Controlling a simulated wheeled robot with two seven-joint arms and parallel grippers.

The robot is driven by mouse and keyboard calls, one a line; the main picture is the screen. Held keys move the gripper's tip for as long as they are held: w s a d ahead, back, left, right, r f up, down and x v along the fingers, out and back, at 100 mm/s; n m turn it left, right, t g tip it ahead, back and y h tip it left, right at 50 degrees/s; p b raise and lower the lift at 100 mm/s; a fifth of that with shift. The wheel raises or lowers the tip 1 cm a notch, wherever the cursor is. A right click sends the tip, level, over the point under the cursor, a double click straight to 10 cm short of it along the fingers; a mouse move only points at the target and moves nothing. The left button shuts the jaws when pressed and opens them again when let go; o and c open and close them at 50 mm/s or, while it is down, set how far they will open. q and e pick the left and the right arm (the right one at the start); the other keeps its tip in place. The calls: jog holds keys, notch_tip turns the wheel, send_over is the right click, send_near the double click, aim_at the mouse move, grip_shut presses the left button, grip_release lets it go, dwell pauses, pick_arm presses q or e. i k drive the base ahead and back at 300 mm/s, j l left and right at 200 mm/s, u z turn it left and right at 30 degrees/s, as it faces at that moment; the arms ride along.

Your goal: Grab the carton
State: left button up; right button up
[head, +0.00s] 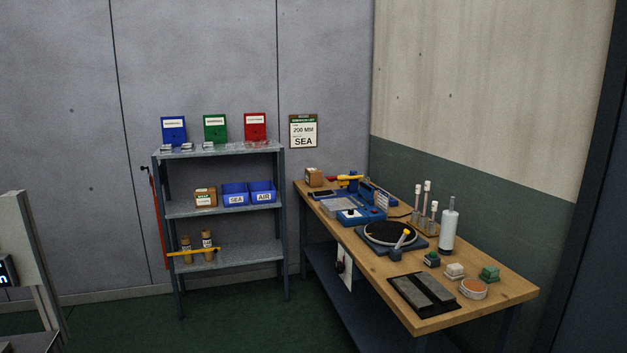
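Two small brown cartons are in the head view, and I cannot tell which one the task means. One carton (205,198) with a white label stands on the middle shelf of the metal rack, left of two blue bins. Another brown carton (314,178) stands at the far left end of the wooden workbench, close to the wall. Neither of my grippers shows in this view.
The metal rack (225,207) holds blue bins (235,195), coloured boards on top and brown cylinders below. The workbench (502,290) carries a round turntable (390,233), blue devices, bottles and dark stones. Green floor (235,325) lies open in front.

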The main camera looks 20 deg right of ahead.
aim_at(314, 178)
jog(key=i+z, duration=0.15)
jog(key=i, duration=1.5)
jog(key=i+u, duration=0.2)
jog(key=i, duration=0.65)
jog(key=i+l+u, duration=0.2)
jog(key=i, duration=0.6)
jog(key=i+j+u, duration=0.2)
jog(key=i+u, duration=0.6)
jog(key=i, duration=0.15)
jog(key=i+u, duration=0.4)
jog(key=i+z, duration=0.2)
jog(key=z, duration=1.55)
